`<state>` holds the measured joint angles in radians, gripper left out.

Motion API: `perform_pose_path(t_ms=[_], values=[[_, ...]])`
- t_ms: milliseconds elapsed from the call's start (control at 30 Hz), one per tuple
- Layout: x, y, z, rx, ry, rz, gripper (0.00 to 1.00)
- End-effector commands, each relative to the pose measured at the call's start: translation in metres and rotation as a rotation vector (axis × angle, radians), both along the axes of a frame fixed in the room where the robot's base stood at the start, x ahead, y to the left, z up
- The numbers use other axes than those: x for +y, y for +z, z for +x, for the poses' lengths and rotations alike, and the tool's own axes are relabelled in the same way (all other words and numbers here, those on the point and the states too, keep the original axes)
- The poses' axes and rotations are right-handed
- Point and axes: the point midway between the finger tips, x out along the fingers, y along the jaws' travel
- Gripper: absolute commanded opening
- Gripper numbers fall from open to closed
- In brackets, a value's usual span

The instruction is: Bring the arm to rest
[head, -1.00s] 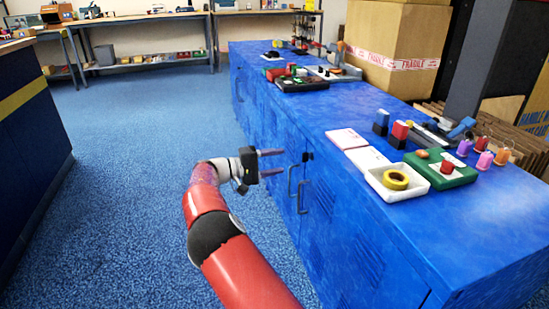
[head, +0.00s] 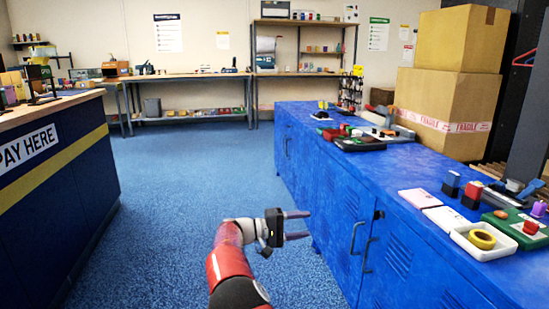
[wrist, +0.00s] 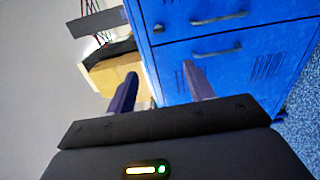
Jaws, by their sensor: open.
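My gripper (head: 297,225) is open and empty in the head view, held out over the blue carpet to the left of the blue cabinet (head: 335,215). Its two fingers point right, toward the cabinet doors, apart from them in this view. My red arm reaches up from the bottom edge. In the wrist view, the two fingers of my gripper (wrist: 160,88) stand apart with nothing between them. The blue cabinet doors with grey handles (wrist: 217,50) show beyond them.
On the cabinet top are a white tray with yellow tape (head: 481,239), a green tray (head: 520,229), a black tray (head: 352,144) and stacked cartons (head: 445,100). A pay counter (head: 60,175) stands left. Blue carpet (head: 190,190) lies clear between counter and cabinet.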

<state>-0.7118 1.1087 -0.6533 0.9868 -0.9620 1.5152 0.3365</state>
Motion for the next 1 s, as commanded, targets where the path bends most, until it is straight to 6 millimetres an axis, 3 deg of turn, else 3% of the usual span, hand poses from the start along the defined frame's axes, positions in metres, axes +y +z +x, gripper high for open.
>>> perform_pose_path(t_ms=[367, 667, 833, 1000], values=[[-0.050, 0.015, -0.018, 0.039, -0.070, 0.171, 0.53], [-0.103, 0.030, -0.057, 0.077, -0.134, 0.430, 0.53], [-0.136, 0.042, -0.106, 0.089, -0.159, 0.682, 0.53], [-0.149, 0.054, -0.169, 0.072, -0.138, 0.955, 0.53]])
